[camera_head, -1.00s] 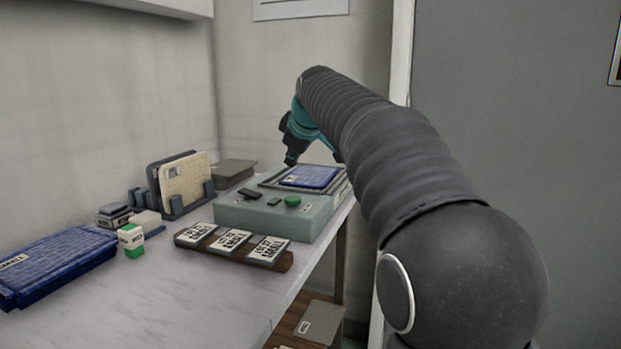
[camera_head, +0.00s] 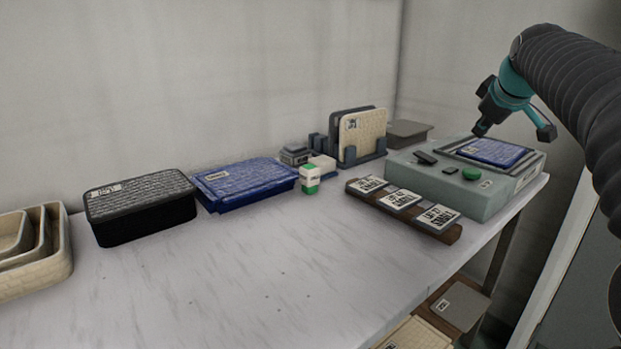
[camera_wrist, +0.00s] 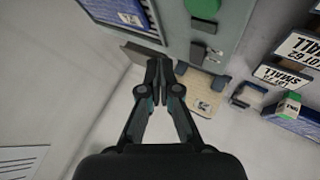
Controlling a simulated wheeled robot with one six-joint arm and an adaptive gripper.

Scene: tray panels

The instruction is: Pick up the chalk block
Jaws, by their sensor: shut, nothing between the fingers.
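No block is clearly marked as chalk. A small white block with green ends (camera_head: 310,181) stands upright on the bench, and a pale plain block (camera_head: 322,164) lies just behind it; I cannot tell which is the chalk block. The white-green block also shows at the right of the wrist view (camera_wrist: 291,104).
The green device (camera_head: 440,182) carries a blue panel (camera_head: 492,151). A brown rack of labelled cards (camera_head: 447,232) lies before it. A slotted stand (camera_head: 375,153) holds upright panels. Blue (camera_head: 245,185) and black (camera_head: 140,215) trays and nested cream trays (camera_head: 60,255) line the left. The front bench is clear.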

